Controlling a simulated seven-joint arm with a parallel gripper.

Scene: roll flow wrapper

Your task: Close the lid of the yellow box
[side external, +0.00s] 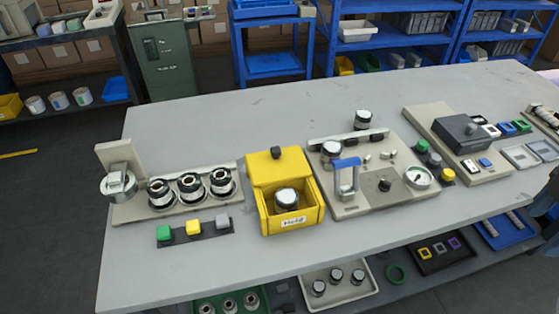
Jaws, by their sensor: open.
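The yellow box (309,215) stands near the middle of the grey table. Its front compartment is open at the top and a label is on its front wall. A black and silver round part (287,199) sits inside. The yellow lid (262,172), with a black knob (276,152), is at the back of the box and leaves the front compartment uncovered. My gripper is not in view.
Left of the box are a beige fixture (128,212) with round parts and a button strip (193,232). Right of it is a beige panel (345,207) with a blue-handled frame (346,176) and a gauge. The grey table (210,125) is clear behind and in front of the box.

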